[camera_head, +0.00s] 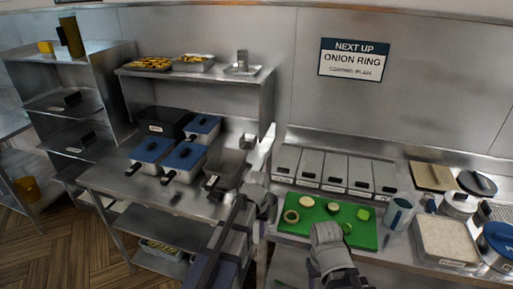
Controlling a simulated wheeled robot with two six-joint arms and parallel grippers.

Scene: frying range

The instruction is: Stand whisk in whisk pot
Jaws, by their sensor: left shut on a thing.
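My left gripper (264,155) is raised near the gap between the left steel table and the right counter. It is shut on a slim pale thing, which looks like the whisk; its shape is hard to make out against the steel. A pale blue-grey pot (398,214), which may be the whisk pot, stands upright on the counter just right of the green board. The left gripper is well to the left of this pot. My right gripper (326,234) is over the front of the green board; its fingers are not clear.
The green board (297,222) carries cut rings and slices. Lidded grey bins (335,172) line the counter behind it. A crumb tray (447,240) is right of the pot. Blue-lidded pans (184,157) fill the left table, below a shelf (205,72) with food trays and a metal cup.

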